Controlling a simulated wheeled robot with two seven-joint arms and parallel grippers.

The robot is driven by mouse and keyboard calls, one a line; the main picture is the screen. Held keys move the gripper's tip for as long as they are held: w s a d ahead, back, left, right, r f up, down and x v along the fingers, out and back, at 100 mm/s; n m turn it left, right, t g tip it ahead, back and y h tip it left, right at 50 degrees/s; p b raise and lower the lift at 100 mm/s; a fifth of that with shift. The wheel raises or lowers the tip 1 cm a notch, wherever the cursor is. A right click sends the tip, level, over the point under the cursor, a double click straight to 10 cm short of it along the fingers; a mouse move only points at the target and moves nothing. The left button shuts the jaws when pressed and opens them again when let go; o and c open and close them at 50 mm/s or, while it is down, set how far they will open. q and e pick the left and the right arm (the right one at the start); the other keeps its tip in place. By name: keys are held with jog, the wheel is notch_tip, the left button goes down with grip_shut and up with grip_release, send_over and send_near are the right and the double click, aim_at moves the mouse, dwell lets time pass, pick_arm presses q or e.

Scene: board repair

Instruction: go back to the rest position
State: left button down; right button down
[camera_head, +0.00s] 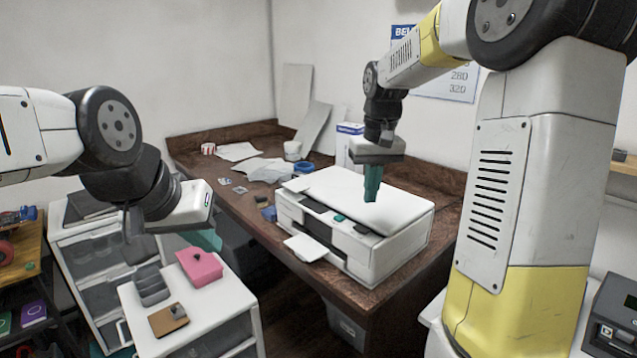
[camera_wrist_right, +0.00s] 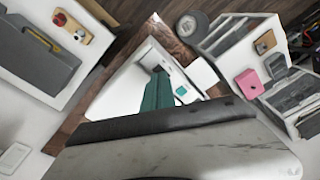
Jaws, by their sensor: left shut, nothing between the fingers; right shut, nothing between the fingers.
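My right gripper (camera_head: 372,184) hangs with its teal fingers pointing down over the lid of the white printer (camera_head: 340,198). The fingers are shut and empty. In the right wrist view the shut fingers (camera_wrist_right: 157,94) show in front of the printer (camera_wrist_right: 125,88). I cannot tell the exact gap between fingertips and lid. My left gripper (camera_head: 208,240) is at the left, above and behind the white drawer unit (camera_head: 215,305). Its teal fingers are partly hidden by its housing and are shut and empty.
The brown desk (camera_head: 225,180) holds papers, small parts and a blue tape roll (camera_head: 304,168). A pink box (camera_head: 199,267), a grey tray (camera_head: 151,286) and a brown block (camera_head: 168,319) stand on the drawer unit. Another drawer cabinet (camera_head: 75,250) is at the left.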

jog(key=s+a+r+t+y, duration=0.1)
jog(key=s+t, duration=0.1)
jog(key=s, duration=0.8)
jog(key=s+a+r+t, duration=0.1)
jog(key=s+t, duration=0.2)
jog(key=s, duration=0.8)
jog(key=shift+r+m+y, duration=0.4)
jog(key=w+d+r+n+g+h, duration=0.1)
jog(key=w+n+g, duration=0.4)
jog(key=w+n, duration=1.9)
jog(key=shift+w+d+r+n+g+h, duration=0.15)
jog(key=shift+d+r+n+g+h, duration=0.25)
jog(key=shift+d+n+h, duration=0.15)
jog(key=shift+f, duration=0.15)
